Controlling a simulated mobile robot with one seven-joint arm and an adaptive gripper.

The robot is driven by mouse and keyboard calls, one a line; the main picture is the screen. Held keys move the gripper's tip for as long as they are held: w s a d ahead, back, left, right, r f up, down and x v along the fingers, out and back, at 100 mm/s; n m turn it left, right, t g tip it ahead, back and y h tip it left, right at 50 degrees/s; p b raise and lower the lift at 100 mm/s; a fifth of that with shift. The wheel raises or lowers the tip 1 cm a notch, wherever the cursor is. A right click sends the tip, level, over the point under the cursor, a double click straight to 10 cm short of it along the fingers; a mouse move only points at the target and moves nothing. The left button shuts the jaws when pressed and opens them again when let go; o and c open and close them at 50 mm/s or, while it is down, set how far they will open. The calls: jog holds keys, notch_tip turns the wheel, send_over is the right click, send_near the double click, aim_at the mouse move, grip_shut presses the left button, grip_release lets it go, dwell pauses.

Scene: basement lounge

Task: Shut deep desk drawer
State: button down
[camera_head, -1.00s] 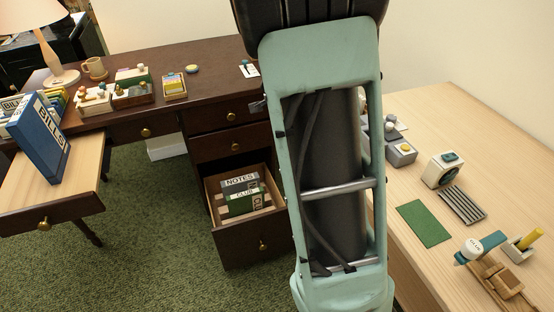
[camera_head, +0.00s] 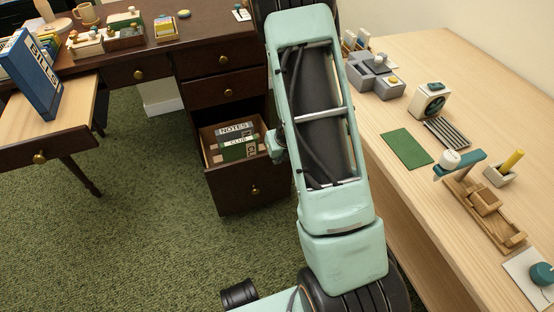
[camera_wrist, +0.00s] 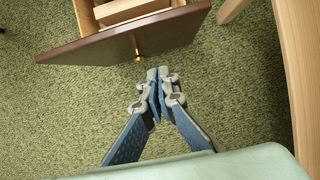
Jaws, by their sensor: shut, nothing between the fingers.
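The deep desk drawer (camera_head: 254,190) is the bottom drawer of the dark wooden desk. It is pulled out, with a brass knob on its front, and holds boxes or books marked NOTES and CLUB (camera_head: 238,140). In the wrist view its front panel (camera_wrist: 95,48) crosses the top, with the brass knob (camera_wrist: 137,57) near the middle. My gripper (camera_wrist: 158,76) is shut and empty, its fingertips just below and right of the knob in the picture. I cannot tell whether they touch the panel.
The two drawers above (camera_head: 226,92) are shut. A light wooden table (camera_head: 500,80) with gadgets and a green mat (camera_head: 406,148) stands close on the right. An open shallow drawer (camera_head: 55,150) with a blue BILLS binder (camera_head: 32,75) is at left. Green carpet (camera_head: 150,230) is clear.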

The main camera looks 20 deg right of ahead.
jog(key=b+x, duration=0.3)
jog(key=x, duration=0.5)
jog(key=p, duration=0.3)
send_over(269, 161)
jog(key=s, duration=0.2)
jog(key=shift+s+f, duration=0.15)
jog(key=shift+s, duration=0.05)
jog(key=shift+w, duration=0.15)
